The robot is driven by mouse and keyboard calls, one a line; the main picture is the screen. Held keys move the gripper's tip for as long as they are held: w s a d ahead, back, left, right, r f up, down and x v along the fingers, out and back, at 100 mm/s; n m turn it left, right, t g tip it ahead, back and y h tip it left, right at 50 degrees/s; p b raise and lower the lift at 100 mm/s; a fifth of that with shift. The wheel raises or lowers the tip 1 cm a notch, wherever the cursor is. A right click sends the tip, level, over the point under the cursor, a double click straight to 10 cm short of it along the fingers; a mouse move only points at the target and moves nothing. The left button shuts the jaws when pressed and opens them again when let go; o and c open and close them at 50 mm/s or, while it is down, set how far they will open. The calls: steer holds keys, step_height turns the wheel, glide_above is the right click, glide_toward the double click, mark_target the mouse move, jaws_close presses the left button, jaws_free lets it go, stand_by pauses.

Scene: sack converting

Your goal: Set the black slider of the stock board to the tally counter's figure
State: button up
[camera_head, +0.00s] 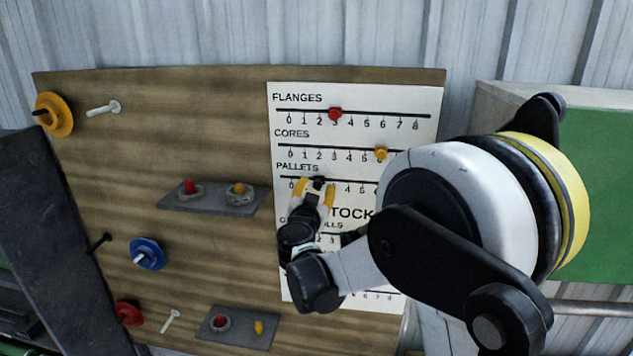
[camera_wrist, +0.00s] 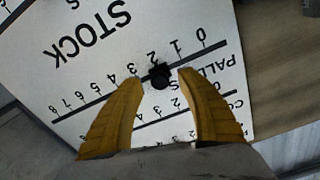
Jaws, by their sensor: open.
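The stock board (camera_head: 355,96) is a white panel with several numbered rails, fixed to a brown wooden board. The black slider (camera_wrist: 160,76) is on the PALLETS rail, at about the 2 mark; its dark knob also shows in the head view (camera_head: 318,182). My gripper (camera_head: 315,190) is open at that rail. In the wrist view, the yellow fingers of my gripper (camera_wrist: 161,80) stand on either side of the black knob, with small gaps visible. I cannot make out a tally counter in either view. My arm hides much of the lower right of the panel.
A red slider (camera_head: 335,113) is near 3 on FLANGES and a yellow slider (camera_head: 381,154) near 6 on CORES, just above the PALLETS rail. Small shelves (camera_head: 213,198) and pegs with coloured discs (camera_head: 147,253) project from the wooden board at left. A green panel (camera_head: 600,160) is at right.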

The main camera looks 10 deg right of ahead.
mark_target(348, 181)
steer(key=shift+x, duration=0.85)
jaws_close()
steer(key=s+d, duration=0.1)
steer(key=d, duration=0.1)
steer(key=s+d+b, duration=0.1)
steer(key=d, duration=0.2)
steer(key=s+d+b, duration=0.1)
steer(key=d, duration=0.1)
steer(key=shift+s+d, duration=0.1)
steer(key=shift+d, duration=0.15)
steer(key=shift+a, duration=0.1)
jaws_free()
